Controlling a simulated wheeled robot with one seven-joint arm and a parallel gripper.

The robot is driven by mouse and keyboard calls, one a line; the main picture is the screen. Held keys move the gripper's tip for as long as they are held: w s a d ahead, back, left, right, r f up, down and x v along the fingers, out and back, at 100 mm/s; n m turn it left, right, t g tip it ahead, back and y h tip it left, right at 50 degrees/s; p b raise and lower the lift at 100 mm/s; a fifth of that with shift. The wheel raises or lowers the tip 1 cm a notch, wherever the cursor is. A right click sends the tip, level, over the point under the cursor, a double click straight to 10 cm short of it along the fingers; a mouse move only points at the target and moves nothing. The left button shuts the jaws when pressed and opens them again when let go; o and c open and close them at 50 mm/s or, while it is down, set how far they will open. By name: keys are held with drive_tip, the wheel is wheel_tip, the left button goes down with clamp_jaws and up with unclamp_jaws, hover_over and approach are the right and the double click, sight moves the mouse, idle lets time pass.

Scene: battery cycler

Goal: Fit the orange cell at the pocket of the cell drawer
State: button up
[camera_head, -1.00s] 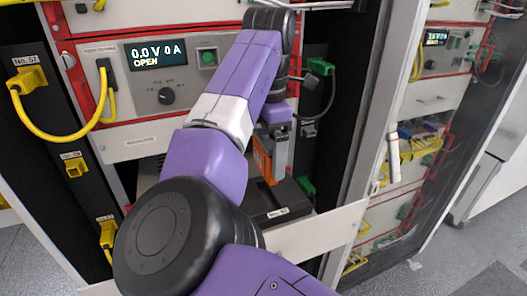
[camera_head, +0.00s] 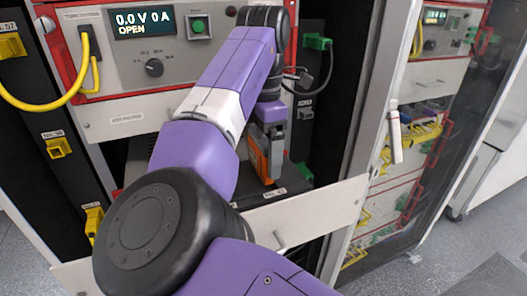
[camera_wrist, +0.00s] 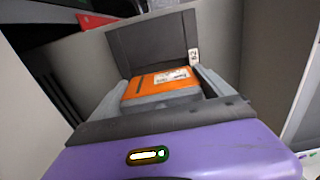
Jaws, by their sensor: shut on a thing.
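The orange cell (camera_head: 258,158) is upright in my gripper (camera_head: 274,148), low over the cell drawer (camera_head: 315,212). In the wrist view the orange cell (camera_wrist: 160,84) shows between the two grey fingers of my gripper (camera_wrist: 162,96), which are shut on it. The dark block (camera_head: 293,178) in the drawer is right by the cell's lower end. In the wrist view the dark block (camera_wrist: 150,44) lies beyond the cell and carries a small white label. The pocket opening is hidden, and I cannot tell whether the cell's lower end is inside it.
The cycler panel (camera_head: 152,45) above the drawer reads 0.0 V 0 A, OPEN. A black cable (camera_head: 327,85) hangs from a green plug at the right. Yellow plugs and a yellow cable (camera_head: 45,104) are at the left. The rack's door frame (camera_head: 368,110) stands at the right.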

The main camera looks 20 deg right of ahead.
drive_tip(key=shift+d+p, duration=0.35)
drive_tip(key=shift+p, duration=0.3)
idle(0.5)
drive_tip(key=shift+r+p, duration=0.1)
drive_tip(key=shift+p, duration=1.05)
idle(0.9)
drive_tip(key=shift+f, duration=1.85)
idle(0.5)
drive_tip(key=o, duration=1.5)
drive_tip(key=shift+o, duration=0.2)
